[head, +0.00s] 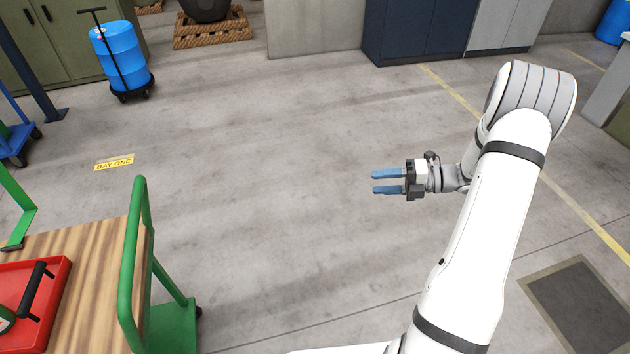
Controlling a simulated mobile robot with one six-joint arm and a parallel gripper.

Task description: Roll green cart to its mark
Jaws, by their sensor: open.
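The green cart (138,260) stands at the lower left, partly cut off by the picture's edge. It has a green tube handle and a wooden deck (75,255). A red tray (58,318) with a black-handled item lies on the deck. A yellow floor label reading "BAY ONE" (114,163) lies on the concrete beyond the cart. Whether it is the cart's mark, I cannot tell. My gripper (373,182) is open and empty, with blue fingers pointing left. It is to the right of the cart and apart from it.
A blue drum (120,55) on a dolly stands at the upper left before green cabinets (75,30). A blue cart (18,140) shows at the left edge. A wooden pallet (212,28) is at the back. The middle floor is clear.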

